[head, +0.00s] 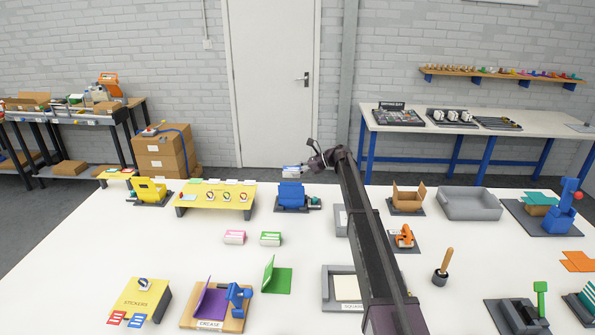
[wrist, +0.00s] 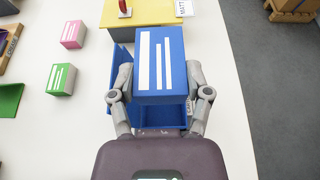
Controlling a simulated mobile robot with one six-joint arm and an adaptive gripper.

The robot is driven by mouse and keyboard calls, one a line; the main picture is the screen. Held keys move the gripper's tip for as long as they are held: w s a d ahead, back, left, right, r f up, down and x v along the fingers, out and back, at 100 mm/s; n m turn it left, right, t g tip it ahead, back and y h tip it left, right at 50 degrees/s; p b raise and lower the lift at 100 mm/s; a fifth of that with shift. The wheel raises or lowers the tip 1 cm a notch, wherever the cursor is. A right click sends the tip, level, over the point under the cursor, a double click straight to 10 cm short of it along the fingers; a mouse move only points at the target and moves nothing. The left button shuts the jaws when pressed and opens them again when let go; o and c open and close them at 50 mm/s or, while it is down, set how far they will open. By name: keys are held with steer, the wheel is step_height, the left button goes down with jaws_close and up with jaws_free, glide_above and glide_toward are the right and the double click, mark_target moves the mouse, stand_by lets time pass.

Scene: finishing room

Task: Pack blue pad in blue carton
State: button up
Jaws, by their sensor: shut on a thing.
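The blue pad (wrist: 148,62), a blue block with white stripes on its top face, sits between the two fingers of my gripper (wrist: 160,82) in the wrist view. The fingers are shut on its sides. In the head view the pad (head: 291,171) shows at the tip of my gripper (head: 303,169), above the blue carton (head: 291,194). The carton stands on a dark base at the far edge of the table. In the wrist view parts of the carton (wrist: 160,117) show around and below the pad, which hides most of its inside. The pad appears to be above the carton.
A yellow rack (head: 213,201) and a yellow carton (head: 150,190) stand left of the blue carton. Pink (head: 234,237) and green (head: 271,239) striped pads lie nearer. A brown open carton (head: 406,198) and grey tray (head: 469,204) stand right.

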steer(key=shift+f+b, duration=3.8)
steer(key=shift+f, duration=0.15)
steer(key=shift+f+b, duration=0.8)
steer(key=o, duration=1.2)
steer(key=shift+r, duration=0.15)
steer(key=shift+r+p, duration=4.9)
steer(key=shift+p, duration=0.15)
steer(key=shift+s+f, duration=0.1)
